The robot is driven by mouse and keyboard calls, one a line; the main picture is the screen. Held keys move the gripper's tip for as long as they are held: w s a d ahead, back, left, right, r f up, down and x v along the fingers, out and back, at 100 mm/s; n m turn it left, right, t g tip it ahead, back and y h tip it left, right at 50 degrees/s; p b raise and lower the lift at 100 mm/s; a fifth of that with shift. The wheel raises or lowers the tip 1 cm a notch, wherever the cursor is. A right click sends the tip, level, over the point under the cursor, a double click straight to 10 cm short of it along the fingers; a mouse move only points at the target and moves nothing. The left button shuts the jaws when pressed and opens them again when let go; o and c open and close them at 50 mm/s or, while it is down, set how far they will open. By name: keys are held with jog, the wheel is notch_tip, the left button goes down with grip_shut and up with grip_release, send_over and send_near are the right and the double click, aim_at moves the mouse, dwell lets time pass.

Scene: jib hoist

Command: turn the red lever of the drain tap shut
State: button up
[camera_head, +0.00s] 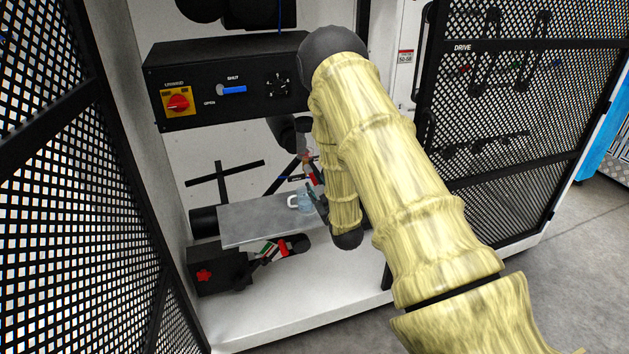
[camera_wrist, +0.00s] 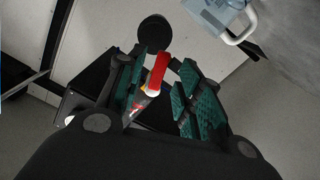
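The red lever (camera_wrist: 158,70) shows in the wrist view, with a white and red piece at its foot. My gripper (camera_wrist: 165,82) is open, its green-padded fingers on either side of the lever. The lever stands nearer the left finger, with a gap to the right finger. I cannot tell whether either pad touches it. In the head view my arm hides most of the gripper. A red part (camera_head: 284,246) shows there beside a black box, and another small red part shows beside my arm. I cannot tell which is the lever.
A jug (camera_head: 304,202) with a white handle stands on a grey plate (camera_head: 250,222); the jug also shows in the wrist view (camera_wrist: 215,16). A black control box (camera_head: 230,85) hangs above. Mesh doors (camera_head: 70,160) stand at both sides. The black box (camera_head: 220,272) has a red knob.

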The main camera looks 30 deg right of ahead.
aim_at(315, 182)
jog(key=shift+x, duration=2.3)
jog(key=shift+c, duration=0.4)
grip_shut()
